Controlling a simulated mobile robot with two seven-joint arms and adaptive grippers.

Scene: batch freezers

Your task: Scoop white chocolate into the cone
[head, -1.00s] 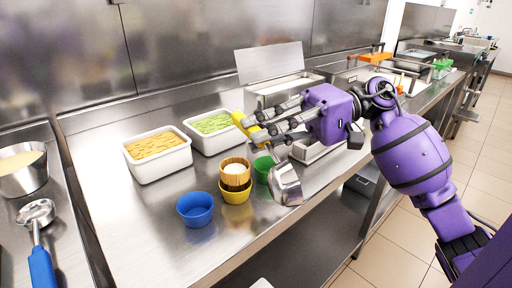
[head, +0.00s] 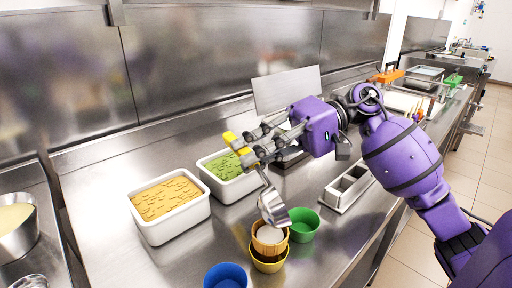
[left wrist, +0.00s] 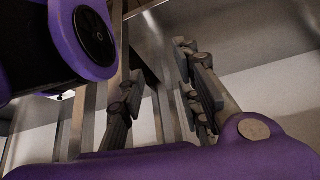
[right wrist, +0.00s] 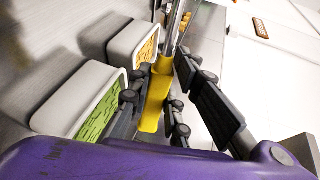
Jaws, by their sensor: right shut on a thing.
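My right gripper (head: 246,146) is shut on the yellow handle of a metal scoop (head: 273,208); the handle also shows between its fingers in the right wrist view (right wrist: 155,98). The scoop's head hangs down just above the cone (head: 268,247), seemingly tilted. The cone is tan, stands in a yellow cup (head: 268,264), and has white stuff in its top. Whether the scoop touches it, or holds anything, I cannot tell. A white chocolate tub is not clearly visible. My left gripper (left wrist: 160,100) shows only in the left wrist view, with fingers apart and nothing between them.
White tubs of orange (head: 172,222) and green (head: 238,187) ice cream stand left of the cone. A green cup (head: 305,225) stands right of it, a blue cup (head: 226,277) in front. A metal holder (head: 347,188) lies further right. A metal bowl (head: 14,230) is far left.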

